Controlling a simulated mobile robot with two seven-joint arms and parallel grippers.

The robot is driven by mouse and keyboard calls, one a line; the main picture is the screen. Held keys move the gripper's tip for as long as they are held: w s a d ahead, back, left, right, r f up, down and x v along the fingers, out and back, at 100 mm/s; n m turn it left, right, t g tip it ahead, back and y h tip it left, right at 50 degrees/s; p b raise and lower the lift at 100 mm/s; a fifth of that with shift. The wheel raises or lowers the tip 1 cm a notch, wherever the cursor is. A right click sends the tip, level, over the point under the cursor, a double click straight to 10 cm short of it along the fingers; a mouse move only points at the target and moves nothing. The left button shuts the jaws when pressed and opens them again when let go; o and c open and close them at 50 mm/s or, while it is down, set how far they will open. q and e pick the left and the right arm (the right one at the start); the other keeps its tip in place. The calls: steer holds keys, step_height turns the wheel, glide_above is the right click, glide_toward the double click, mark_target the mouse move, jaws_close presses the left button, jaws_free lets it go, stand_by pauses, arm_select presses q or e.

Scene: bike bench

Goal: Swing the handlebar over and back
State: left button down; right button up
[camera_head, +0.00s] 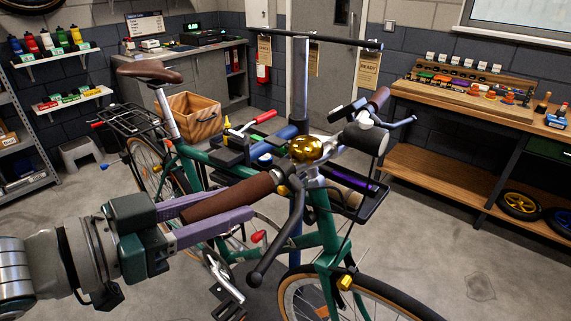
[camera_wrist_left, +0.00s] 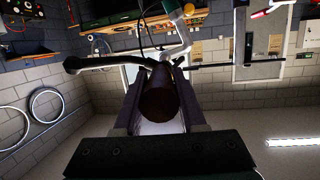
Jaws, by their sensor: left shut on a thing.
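The handlebar runs across the green bicycle's front, with a brown left grip (camera_head: 232,197) and another brown grip (camera_head: 379,98) at its far right end. A gold bell (camera_head: 306,148) sits near its middle. My left gripper (camera_head: 215,206) has its purple fingers on either side of the near brown grip and is shut on it. In the left wrist view the grip's dark round end (camera_wrist_left: 159,103) sits between the two fingers (camera_wrist_left: 160,115). A black brake lever (camera_head: 275,245) hangs below the grip. The front wheel (camera_head: 350,299) is partly cut off by the lower edge. My right gripper is not in view.
The green frame (camera_head: 324,228) is by a repair stand post (camera_head: 300,80), with a tool tray (camera_head: 358,192) beside the handlebar. A wooden workbench (camera_head: 470,105) stands at the right. The floor (camera_head: 450,240) between bicycle and bench is clear.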

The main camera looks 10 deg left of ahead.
mark_target(172, 226)
arm_select(q)
steer(key=c, duration=0.5)
jaws_free()
steer(key=v, duration=0.9)
steer(key=shift+b, duration=0.4)
steer(key=shift+s+a+r, duration=0.1)
steer(key=shift+s+a, duration=0.2)
steer(key=shift+s, duration=0.05)
